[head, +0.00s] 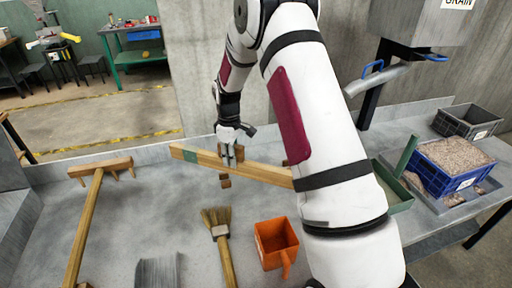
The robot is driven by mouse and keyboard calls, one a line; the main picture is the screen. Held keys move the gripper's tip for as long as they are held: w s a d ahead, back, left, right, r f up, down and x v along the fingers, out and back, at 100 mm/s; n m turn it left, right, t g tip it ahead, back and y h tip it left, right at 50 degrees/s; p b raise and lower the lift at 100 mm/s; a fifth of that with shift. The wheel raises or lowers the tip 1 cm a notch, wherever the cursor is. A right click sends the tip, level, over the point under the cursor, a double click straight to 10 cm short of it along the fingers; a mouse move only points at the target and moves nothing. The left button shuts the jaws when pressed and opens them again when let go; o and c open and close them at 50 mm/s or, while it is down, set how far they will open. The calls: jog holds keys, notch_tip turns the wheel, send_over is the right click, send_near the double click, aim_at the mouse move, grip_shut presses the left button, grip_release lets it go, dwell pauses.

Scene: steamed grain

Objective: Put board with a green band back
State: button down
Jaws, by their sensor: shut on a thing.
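The wooden board with a green band (262,172) is a long light plank in the head view. It runs from the upper left down to the right, with the green band near its left end. My gripper (231,160) is shut on the board, a little right of the band. The board's right end passes behind my arm, so I cannot see where it ends.
A wooden rake (85,220) lies at left on the grey table. A brush (220,240) and an orange scoop (276,244) lie in front. A green-edged tray (398,200), a blue crate of grain (440,181) and a dark crate (468,122) stand at right, near a metal hopper (425,20).

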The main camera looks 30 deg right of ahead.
jog(key=w+d+f+n+b, duration=0.3)
jog(key=d+n, duration=0.4)
jog(key=d, duration=0.6)
jog(key=shift+w+d+f+b, duration=0.15)
jog(key=shift+w+f, duration=0.1)
jog(key=shift+f, duration=1.35)
jog(key=shift+w+f+b, duration=0.2)
jog(key=shift+f, duration=1.35)
jog(key=shift+w+d+f+b, duration=0.15)
jog(key=shift+w+f, duration=0.1)
jog(key=shift+f, duration=1.35)
jog(key=shift+f+b, duration=0.3)
jog(key=shift+f, duration=0.05)
jog(key=c, duration=1.3)
grip_release()
jog(key=shift+s, duration=0.1)
